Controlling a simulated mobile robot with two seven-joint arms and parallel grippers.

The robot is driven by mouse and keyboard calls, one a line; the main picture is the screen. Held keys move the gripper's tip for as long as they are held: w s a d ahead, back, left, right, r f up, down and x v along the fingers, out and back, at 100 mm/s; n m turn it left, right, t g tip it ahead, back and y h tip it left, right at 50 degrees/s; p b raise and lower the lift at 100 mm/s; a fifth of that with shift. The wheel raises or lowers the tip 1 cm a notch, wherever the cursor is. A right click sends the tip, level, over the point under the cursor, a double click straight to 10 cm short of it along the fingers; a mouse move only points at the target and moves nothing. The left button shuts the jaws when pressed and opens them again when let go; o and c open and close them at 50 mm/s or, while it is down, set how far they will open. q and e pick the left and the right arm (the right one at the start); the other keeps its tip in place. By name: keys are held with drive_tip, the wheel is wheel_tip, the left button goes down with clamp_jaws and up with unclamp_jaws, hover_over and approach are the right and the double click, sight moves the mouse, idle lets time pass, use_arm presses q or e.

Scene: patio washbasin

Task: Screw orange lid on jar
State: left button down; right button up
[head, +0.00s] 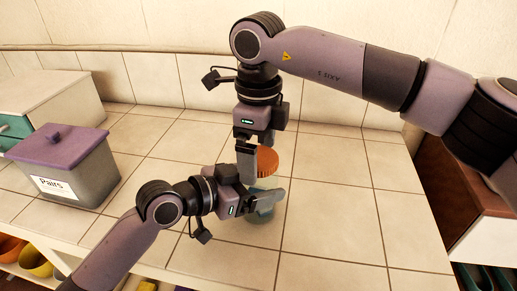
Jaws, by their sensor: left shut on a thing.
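The jar (264,214), bluish-green and see-through, stands upright on the tiled counter. My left gripper (266,199) reaches in from the lower left and is shut on the jar, its fingers hiding much of it. Whether the lid touches the jar rim cannot be seen. My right gripper (254,165) points straight down from above, with a finger beside the lid's left side. Its other finger is hidden, so its grip on the lid is unclear.
A grey bin with a purple lid (58,146) and a "Pairs" label stands at the left. Behind it is a white box with teal drawers (38,95). A tiled wall (170,75) closes the back. The counter (340,215) right of the jar is clear.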

drive_tip(key=shift+r, duration=0.1)
drive_tip(key=shift+r, duration=2.15)
drive_tip(key=shift+c, duration=0.3)
drive_tip(key=n, duration=0.2)
drive_tip(key=r+n, duration=0.1)
drive_tip(key=n, duration=0.1)
drive_tip(key=r+n, duration=0.1)
drive_tip(key=shift+n, duration=0.4)
drive_tip(key=n, duration=0.1)
drive_tip(key=r+n, duration=0.1)
drive_tip(key=n, duration=0.2)
drive_tip(key=shift+r+n, duration=0.25)
drive_tip(key=shift+n, duration=0.15)
drive_tip(key=shift+f, duration=4.05)
